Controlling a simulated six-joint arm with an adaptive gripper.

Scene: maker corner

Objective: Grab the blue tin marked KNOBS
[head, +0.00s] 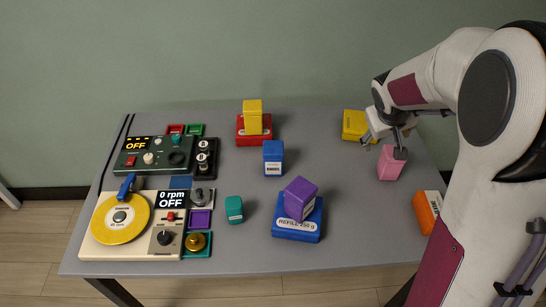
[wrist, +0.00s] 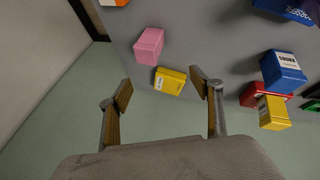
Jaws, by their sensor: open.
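The blue tin marked KNOBS (head: 273,152) stands upright on the grey table, near its middle, with a white label on its front. In the wrist view the blue tin (wrist: 284,72) is at the right, outside the space between the fingers. My gripper (head: 383,146) is open and empty above the right part of the table, well to the right of the blue tin. In the wrist view my gripper (wrist: 160,80) has its fingers spread wide, with a yellow tin beyond them.
A pink tin (head: 390,163) and a yellow tin (head: 354,126) are near my gripper. A yellow tin on a red box (head: 254,135) stands behind the blue tin. A purple tin on a blue box (head: 297,228) is in front. A teal tin (head: 234,209) and control panels are left.

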